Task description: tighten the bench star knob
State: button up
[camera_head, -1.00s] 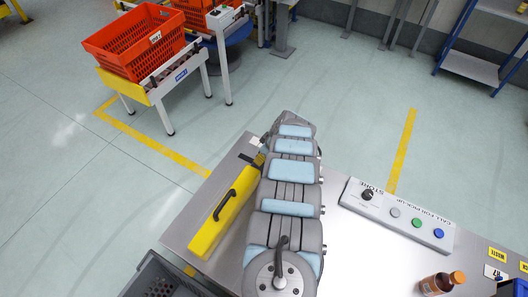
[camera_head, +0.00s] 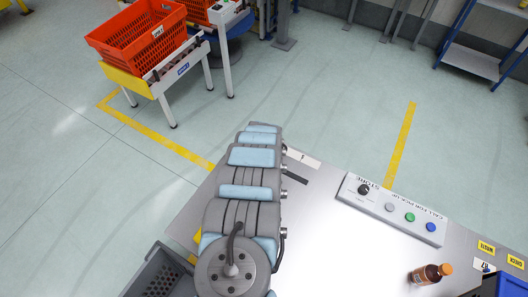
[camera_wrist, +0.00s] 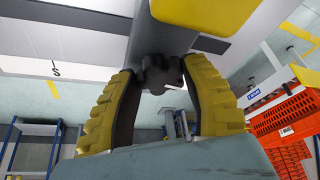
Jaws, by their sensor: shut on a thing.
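The dark star knob (camera_wrist: 160,74) shows in the wrist view between the two yellow ribbed fingers of my gripper (camera_wrist: 160,84). The fingers are closed on it from both sides. The knob sits at the edge of the bench (camera_wrist: 75,45), near a yellow body (camera_wrist: 205,10). In the head view my arm hides the knob and my gripper. The turn of the knob cannot be judged.
A control panel (camera_head: 391,209) with a black dial and several buttons lies on the bench (camera_head: 345,255). A brown bottle (camera_head: 428,274) is at front right. A grey crate (camera_head: 162,275) is at lower left. Orange totes (camera_head: 140,42) stand on a roller stand behind.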

jog(key=m, duration=0.2)
jog(key=m+h, duration=0.1)
jog(key=shift+f+m+h, duration=0.15)
jog(key=shift+m+h, duration=0.15)
jog(key=shift+m, duration=0.1)
jog(key=shift+f+m+b, duration=0.1)
jog(key=shift+m+b, duration=0.3)
jog(key=m+g+h+b, duration=0.1)
jog(key=m+b, duration=0.2)
jog(key=b, duration=0.1)
jog(key=shift+a+f, duration=0.1)
jog(key=shift+f, duration=0.05)
jog(key=m+g+h+b, duration=0.1)
jog(key=m+b, duration=0.3)
jog(key=b, duration=0.4)
jog(key=shift+w, duration=0.1)
jog(key=m+b, duration=0.2)
jog(key=b, duration=0.3)
jog(key=shift+g+h, duration=0.4)
jog(key=shift+a+r+m+g+b, duration=0.1)
jog(key=shift+r+m+g+b, duration=0.25)
jog(key=shift+m+b, duration=1.55)
jog(key=shift+n+b, duration=0.9)
jog(key=o, duration=0.9)
jog(key=shift+o, duration=0.2)
